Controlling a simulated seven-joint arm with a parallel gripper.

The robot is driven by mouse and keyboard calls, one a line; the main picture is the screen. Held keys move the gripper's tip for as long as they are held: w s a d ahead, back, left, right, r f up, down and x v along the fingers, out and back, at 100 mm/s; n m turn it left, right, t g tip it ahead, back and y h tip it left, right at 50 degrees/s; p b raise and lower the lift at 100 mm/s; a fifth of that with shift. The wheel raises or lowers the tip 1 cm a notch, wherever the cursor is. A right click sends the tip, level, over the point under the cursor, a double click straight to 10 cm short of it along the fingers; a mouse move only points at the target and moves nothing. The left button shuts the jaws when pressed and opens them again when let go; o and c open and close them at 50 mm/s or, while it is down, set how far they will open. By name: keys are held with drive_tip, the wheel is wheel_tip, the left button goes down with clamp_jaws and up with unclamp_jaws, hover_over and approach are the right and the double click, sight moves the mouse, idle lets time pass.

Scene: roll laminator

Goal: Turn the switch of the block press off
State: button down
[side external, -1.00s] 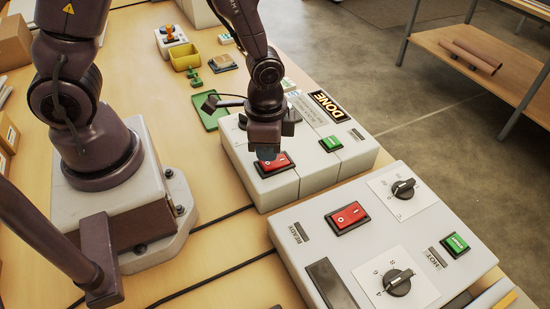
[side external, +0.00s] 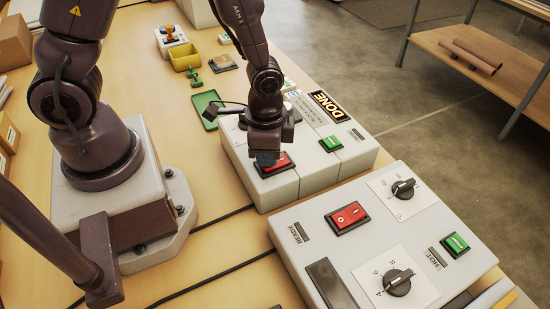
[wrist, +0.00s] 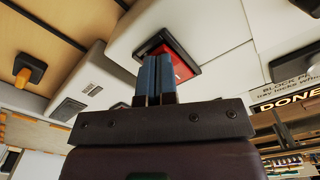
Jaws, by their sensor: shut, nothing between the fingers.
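The block press (side external: 315,175) is the grey box with the DONE sign (side external: 327,105) on its far edge. Its red rocker switch (side external: 284,161) in a black frame sits on the near left part of its top. My gripper (side external: 267,160) is shut and empty, with its blue fingertips down at the left side of the switch and partly covering it. In the wrist view the fingertips (wrist: 155,62) overlap the black frame, and red of the switch (wrist: 183,66) shows to their right. I cannot tell whether they touch it, nor which way the rocker is tipped.
A second grey machine (side external: 300,275) stands in front, with a red rocker switch (side external: 348,217), two dials and a green button (side external: 456,244). The press has a green button (side external: 331,143). A green tray (side external: 208,108) and yellow bin (side external: 185,56) lie behind. Black cables cross the table.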

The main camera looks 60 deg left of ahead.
drive_tip(key=shift+f, duration=0.1)
drive_tip(key=shift+r, duration=3.5)
drive_tip(key=shift+s+n, duration=0.3)
drive_tip(key=shift+s, duration=0.05)
drive_tip(key=s+a+r+n+t, duration=0.2)
drive_tip(key=s+r, duration=0.1)
drive_tip(key=r, duration=0.6)
drive_tip(key=s+a+r+n+t, duration=0.3)
drive_tip(key=r, duration=0.7)
drive_tip(key=shift+s+r+t, duration=0.15)
drive_tip(key=shift+r+t, duration=0.05)
drive_tip(key=shift+t, duration=0.1)
